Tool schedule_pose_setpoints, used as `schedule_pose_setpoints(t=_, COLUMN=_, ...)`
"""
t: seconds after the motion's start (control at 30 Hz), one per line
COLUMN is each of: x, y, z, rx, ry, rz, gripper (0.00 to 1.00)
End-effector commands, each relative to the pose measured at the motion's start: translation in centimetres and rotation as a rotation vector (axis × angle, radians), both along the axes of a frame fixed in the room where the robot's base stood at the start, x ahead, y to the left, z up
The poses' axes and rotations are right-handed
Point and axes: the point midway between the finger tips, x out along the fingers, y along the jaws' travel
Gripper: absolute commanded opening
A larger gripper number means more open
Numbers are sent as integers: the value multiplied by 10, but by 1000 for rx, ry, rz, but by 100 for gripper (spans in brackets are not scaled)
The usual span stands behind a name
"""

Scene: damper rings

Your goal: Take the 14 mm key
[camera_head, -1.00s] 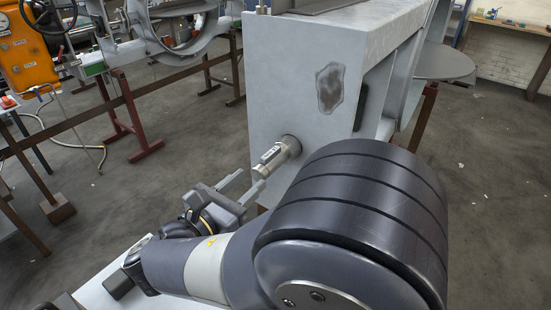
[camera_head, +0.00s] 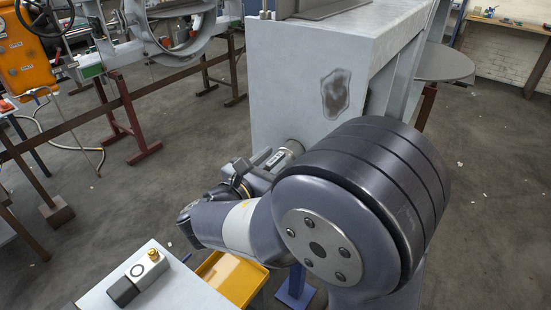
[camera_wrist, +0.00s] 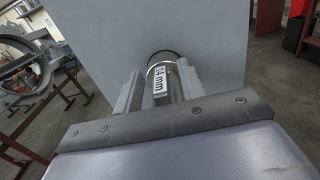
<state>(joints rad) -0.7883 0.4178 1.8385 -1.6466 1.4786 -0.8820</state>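The 14 mm key is a metal cylinder with a pale label; in the wrist view (camera_wrist: 160,84) its label reads "14 mm". It sticks out of the side of a large grey housing (camera_head: 285,90), and in the head view the key (camera_head: 292,148) is partly covered by my arm. My gripper (camera_wrist: 163,95) is at the key, one finger on each side of it. The fingers look open, with narrow gaps beside the key; contact is hard to make out. In the head view my gripper (camera_head: 262,168) is mostly hidden behind my wrist.
A white-topped table (camera_head: 185,285) at the lower left bears a small block with a brass knob (camera_head: 152,257) and a dark ring. A yellow tray (camera_head: 232,278) stands beside it. Steel rails and stands (camera_head: 125,110) run along the left. The floor between is clear.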

Motion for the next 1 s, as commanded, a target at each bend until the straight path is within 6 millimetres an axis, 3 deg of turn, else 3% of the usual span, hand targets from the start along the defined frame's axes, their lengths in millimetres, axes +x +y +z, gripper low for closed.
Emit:
schedule_pose_setpoints(t=0.37, x=8, y=-6, z=0, rx=1, ry=-1, rz=1, gripper=37)
schedule_pose_setpoints(t=0.8, x=8, y=-6, z=0, rx=0, ry=0, rz=1, gripper=1)
schedule_pose_setpoints(t=1.0, x=8, y=-6, z=0, rx=1, ry=-1, rz=1, gripper=0)
